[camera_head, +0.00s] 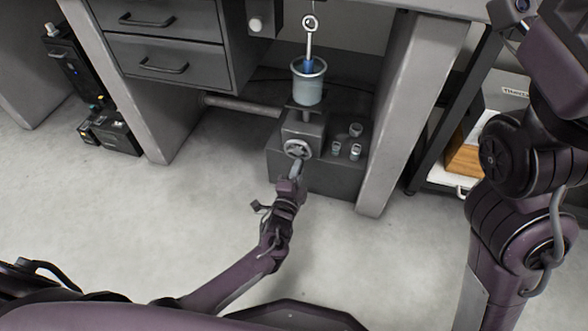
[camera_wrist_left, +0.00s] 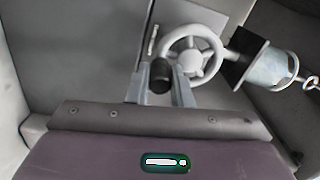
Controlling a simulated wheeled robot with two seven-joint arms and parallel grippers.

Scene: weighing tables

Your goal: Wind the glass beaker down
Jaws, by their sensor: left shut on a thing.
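The glass beaker (camera_head: 309,86) stands upright on a small dark platform above a grey jack block (camera_head: 303,130) under the table. A blue piece on a rod with a ring (camera_head: 310,35) reaches down into its mouth. The pale handwheel (camera_head: 298,147) is on the block's front. My left gripper (camera_head: 296,168) is at the wheel. In the left wrist view, my left gripper (camera_wrist_left: 161,85) is shut on the wheel's dark knob (camera_wrist_left: 160,70). The handwheel (camera_wrist_left: 205,40) and the beaker (camera_wrist_left: 265,70) also show there, the beaker lying sideways in the picture. My right gripper is out of view.
Several small metal weights (camera_head: 355,151) stand on the dark base (camera_head: 325,176) right of the wheel. A table leg (camera_head: 395,130) is close on the right, and drawers (camera_head: 165,50) are at the left. The floor (camera_head: 180,215) in front is clear.

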